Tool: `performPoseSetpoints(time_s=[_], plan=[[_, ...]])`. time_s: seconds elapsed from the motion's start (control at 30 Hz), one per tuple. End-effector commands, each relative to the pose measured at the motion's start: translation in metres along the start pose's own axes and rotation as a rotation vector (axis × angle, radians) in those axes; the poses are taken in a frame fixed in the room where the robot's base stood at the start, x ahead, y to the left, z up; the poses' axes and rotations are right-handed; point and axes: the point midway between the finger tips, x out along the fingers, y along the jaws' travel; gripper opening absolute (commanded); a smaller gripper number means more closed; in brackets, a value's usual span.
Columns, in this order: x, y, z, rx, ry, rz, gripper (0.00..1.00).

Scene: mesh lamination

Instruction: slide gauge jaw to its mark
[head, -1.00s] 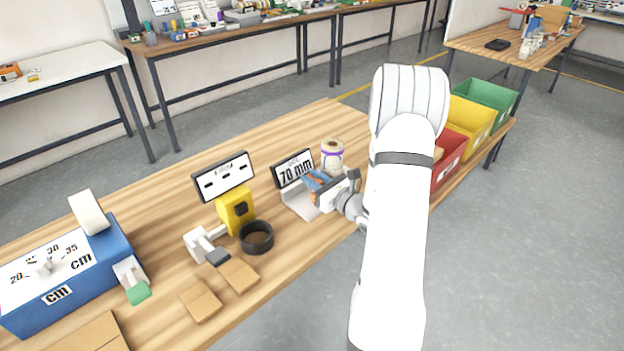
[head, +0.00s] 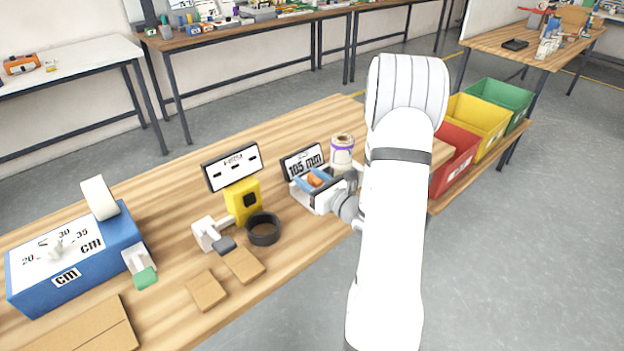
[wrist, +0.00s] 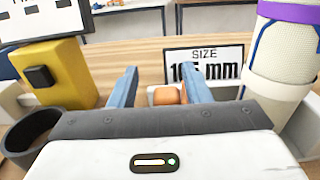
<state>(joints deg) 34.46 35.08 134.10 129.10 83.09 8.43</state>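The gauge (head: 299,198) is a pale base on the bench with a black-framed display (head: 303,162) behind it. The display reads "105 mm" in the head view and shows "SIZE" in the wrist view (wrist: 205,65). An orange block on the gauge (head: 315,181), apparently the jaw's grip, is also in the wrist view (wrist: 167,95). My gripper (head: 314,180) is at the gauge, its blue fingers on either side of the block. In the wrist view (wrist: 160,88) a gap shows left of the block; the right finger is close to or against it. The mark is not discernible.
Left are a yellow device (head: 243,201), a black ring (head: 263,229) and a blue cm box (head: 75,272). Red (head: 455,155), yellow and green bins line the right end.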

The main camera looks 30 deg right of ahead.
Motion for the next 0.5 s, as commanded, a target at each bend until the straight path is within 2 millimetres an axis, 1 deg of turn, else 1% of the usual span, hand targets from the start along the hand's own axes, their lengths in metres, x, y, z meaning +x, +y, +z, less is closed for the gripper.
performPoseSetpoints(time_s=[0.07,0.17,0.27,0.4,0.5], plan=[[-0.001,-0.001,0.000,0.000,0.000,-0.001,0.44],[-0.006,-0.001,0.000,0.000,0.000,-0.003,0.44],[-0.020,-0.002,-0.001,0.001,0.001,-0.005,0.44],[-0.046,-0.002,-0.001,0.000,0.000,-0.005,0.44],[-0.061,-0.001,-0.001,0.000,0.001,-0.005,0.44]])
